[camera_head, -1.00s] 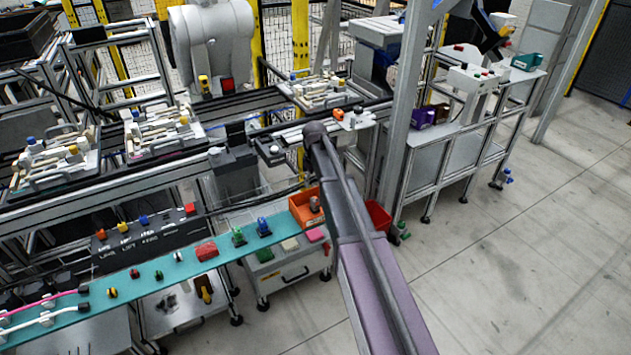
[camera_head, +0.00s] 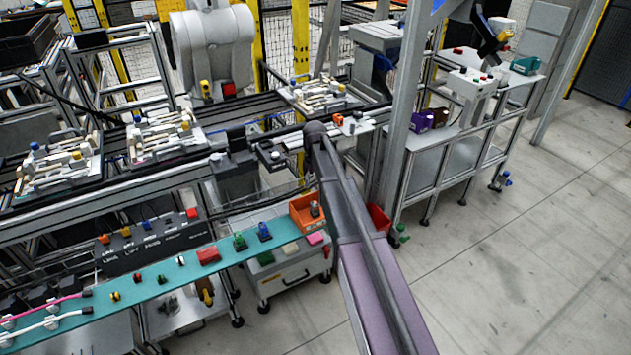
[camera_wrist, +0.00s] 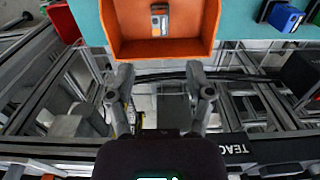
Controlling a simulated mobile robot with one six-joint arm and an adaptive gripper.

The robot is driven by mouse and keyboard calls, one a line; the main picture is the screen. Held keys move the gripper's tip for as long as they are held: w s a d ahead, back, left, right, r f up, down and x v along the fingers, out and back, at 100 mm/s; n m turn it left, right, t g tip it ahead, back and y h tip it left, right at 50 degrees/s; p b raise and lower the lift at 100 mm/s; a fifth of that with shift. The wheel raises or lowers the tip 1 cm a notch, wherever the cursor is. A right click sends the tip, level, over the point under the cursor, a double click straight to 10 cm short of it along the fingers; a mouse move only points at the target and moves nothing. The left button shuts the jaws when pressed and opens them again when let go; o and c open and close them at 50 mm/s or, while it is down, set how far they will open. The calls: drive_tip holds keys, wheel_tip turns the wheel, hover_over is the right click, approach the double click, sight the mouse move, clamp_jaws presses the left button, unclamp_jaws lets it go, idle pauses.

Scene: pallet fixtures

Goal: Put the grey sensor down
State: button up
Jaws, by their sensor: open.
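The grey sensor (camera_wrist: 160,20) lies in the orange bin (camera_wrist: 190,48) at the top of the wrist view, with a pale label on its face. The bin also shows in the head view (camera_head: 300,222), at the right end of the teal shelf, with a small grey item in it. My gripper (camera_wrist: 159,80) is open in the wrist view, its two fingers apart with nothing between them. The fingertips are just below the bin's near wall in the picture, apart from the sensor. In the head view I cannot make out the fingers.
The teal shelf (camera_head: 150,285) holds a blue part (camera_head: 264,231), a green part (camera_head: 240,241) and a red part (camera_head: 208,256) left of the bin. A dark labelled panel (camera_head: 150,245) and a conveyor with loaded pallets (camera_head: 160,140) lie behind.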

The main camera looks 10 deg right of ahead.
drive_tip(key=s+m, duration=0.3)
drive_tip(key=s, duration=2.6)
drive_tip(key=shift+d+m, duration=0.15)
drive_tip(key=shift+m, duration=0.15)
